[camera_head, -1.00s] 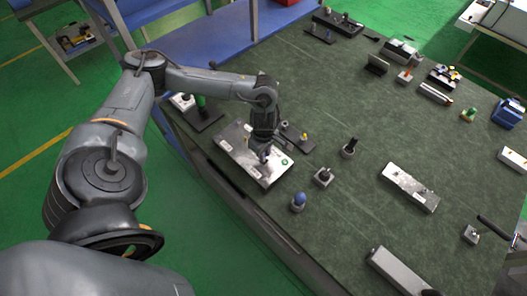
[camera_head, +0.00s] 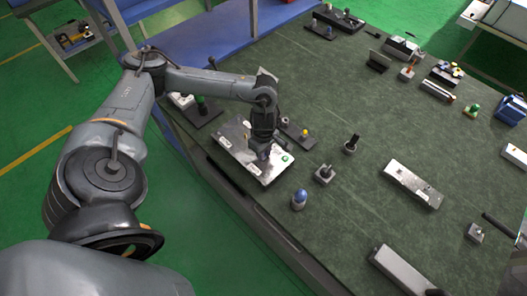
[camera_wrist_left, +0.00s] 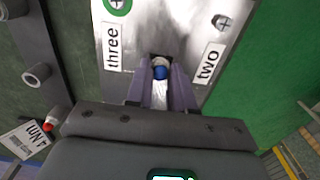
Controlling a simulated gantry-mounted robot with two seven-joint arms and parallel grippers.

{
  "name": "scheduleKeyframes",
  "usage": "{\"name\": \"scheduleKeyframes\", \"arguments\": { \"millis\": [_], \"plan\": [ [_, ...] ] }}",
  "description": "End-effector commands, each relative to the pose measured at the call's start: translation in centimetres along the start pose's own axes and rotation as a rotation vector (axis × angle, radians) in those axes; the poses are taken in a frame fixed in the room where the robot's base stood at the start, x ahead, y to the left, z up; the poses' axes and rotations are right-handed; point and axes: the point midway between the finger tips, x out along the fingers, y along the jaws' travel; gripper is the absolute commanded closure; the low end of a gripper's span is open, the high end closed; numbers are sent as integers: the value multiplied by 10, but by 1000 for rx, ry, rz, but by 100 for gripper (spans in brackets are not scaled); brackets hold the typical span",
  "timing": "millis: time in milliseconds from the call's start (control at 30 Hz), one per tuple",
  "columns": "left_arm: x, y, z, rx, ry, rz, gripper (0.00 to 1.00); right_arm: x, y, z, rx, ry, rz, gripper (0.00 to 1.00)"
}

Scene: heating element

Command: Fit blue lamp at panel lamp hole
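The silver panel (camera_head: 236,139) lies flat near the table's left edge, with a green round part (camera_head: 285,159) in one corner. My left gripper (camera_head: 263,153) points down at the panel. In the left wrist view, the blue lamp (camera_wrist_left: 160,72), blue and white, sits between the purple fingers, which look shut on it. The fingertips are over the panel (camera_wrist_left: 180,25) between the labels "three" (camera_wrist_left: 113,47) and "two" (camera_wrist_left: 208,63). The fingers hide the lamp's lower end and any hole under it, so I cannot tell whether it is seated. My right gripper is not in view.
A blue-topped piece (camera_head: 299,199) and a grey block with a black knob (camera_head: 324,174) stand right of the panel. A dark block with a yellow knob (camera_head: 303,134) is just behind it. Mid-table is mostly clear.

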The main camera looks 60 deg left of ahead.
Motion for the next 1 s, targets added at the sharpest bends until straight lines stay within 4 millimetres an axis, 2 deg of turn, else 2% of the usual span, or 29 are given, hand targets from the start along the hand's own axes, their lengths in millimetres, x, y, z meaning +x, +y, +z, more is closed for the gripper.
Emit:
{"name": "scheduleKeyframes", "arguments": {
  "millis": [33, 133, 433, 567, 867, 933, 1000],
  "plan": [
    [-1, 0, 0, 0, 0, 0, 69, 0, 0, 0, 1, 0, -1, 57],
    [-1, 0, 0, 0, 0, 0, 54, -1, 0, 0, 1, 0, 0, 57],
    [-1, 0, 0, 0, 0, 0, 53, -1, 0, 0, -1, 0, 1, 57],
    [-8, 0, 0, 0, 0, 1, 53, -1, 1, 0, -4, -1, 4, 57],
    [-54, 1, 0, 2, -1, 3, 53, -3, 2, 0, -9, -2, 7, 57],
    [-73, 1, 0, 0, 0, 4, 53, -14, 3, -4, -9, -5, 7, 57],
    [-84, 1, 0, 0, 0, 4, 53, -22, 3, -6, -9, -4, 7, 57]
  ]
}}
